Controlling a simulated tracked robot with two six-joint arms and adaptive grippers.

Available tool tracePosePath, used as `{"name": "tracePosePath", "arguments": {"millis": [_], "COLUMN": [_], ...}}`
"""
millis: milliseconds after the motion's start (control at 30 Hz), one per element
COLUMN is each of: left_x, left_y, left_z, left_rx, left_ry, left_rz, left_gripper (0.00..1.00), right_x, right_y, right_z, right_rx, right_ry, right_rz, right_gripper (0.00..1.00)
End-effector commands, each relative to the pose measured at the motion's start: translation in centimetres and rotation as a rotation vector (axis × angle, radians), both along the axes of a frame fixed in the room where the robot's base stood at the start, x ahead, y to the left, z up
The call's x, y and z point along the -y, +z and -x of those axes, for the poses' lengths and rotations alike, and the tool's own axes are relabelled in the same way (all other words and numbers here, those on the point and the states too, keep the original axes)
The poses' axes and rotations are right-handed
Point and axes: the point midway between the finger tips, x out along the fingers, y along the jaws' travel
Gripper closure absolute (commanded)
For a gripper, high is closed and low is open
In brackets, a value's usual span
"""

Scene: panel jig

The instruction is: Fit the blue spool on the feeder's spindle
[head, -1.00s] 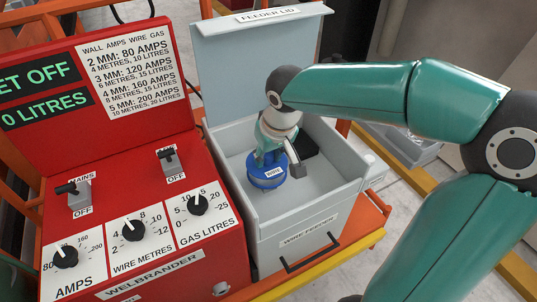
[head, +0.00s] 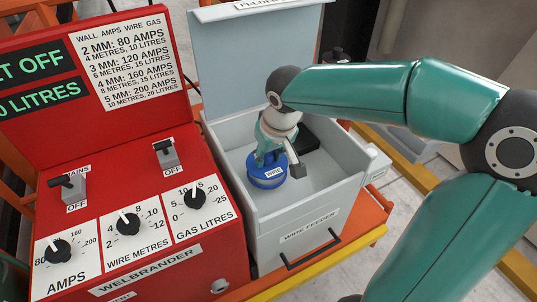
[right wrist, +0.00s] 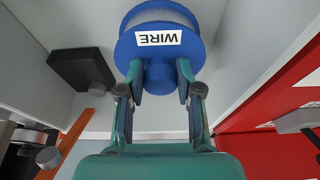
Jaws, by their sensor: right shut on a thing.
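The blue spool (head: 267,179), labelled WIRE, is inside the open grey wire feeder (head: 300,215), toward its left side. My right gripper (head: 270,157) reaches down from above and is shut on the spool's raised blue hub. In the right wrist view, the two fingers (right wrist: 160,82) sit on either side of that hub, with the spool's flange (right wrist: 160,40) beyond them. The spindle is not visible in either view. I cannot tell whether the spool rests on the feeder floor or is slightly above it. My left gripper is not in view.
The raised feeder lid (head: 250,60) stands behind the box. A black block (head: 300,138) is on the feeder floor right of the spool. The feeder walls are close around my gripper. The red welder (head: 140,230), with knobs and switches, stands on the left.

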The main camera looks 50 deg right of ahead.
Motion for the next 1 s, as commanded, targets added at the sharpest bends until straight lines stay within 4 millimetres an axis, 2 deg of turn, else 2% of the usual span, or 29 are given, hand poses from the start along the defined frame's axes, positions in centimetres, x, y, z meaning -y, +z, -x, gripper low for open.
{"name": "tracePosePath", "arguments": {"millis": [233, 267, 400, 767, 867, 1000], "left_x": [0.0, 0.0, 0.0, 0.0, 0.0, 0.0], "left_y": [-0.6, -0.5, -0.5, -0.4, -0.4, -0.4], "left_z": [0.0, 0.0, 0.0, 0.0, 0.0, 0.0], "left_rx": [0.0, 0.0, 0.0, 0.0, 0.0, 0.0], "left_ry": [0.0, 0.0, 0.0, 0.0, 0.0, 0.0], "left_rz": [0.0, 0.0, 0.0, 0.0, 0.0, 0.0], "left_gripper": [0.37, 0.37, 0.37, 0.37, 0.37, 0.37], "right_x": [0.0, 0.0, 0.0, 0.0, -0.1, -0.3], "right_y": [-0.6, -0.5, -0.5, -0.4, 0.3, 2.3], "right_z": [0.0, 0.0, 0.0, 0.1, 0.2, 0.7], "right_rx": [0.003, 0.003, 0.002, -0.001, 0.002, 0.005], "right_ry": [0.0, 0.0, 0.0, 0.0, 0.0, 0.0], "right_rz": [0.001, 0.001, 0.001, 0.0, 0.001, 0.002], "right_gripper": [1.0, 0.6, 0.37, 0.36, 0.36, 0.36]}}
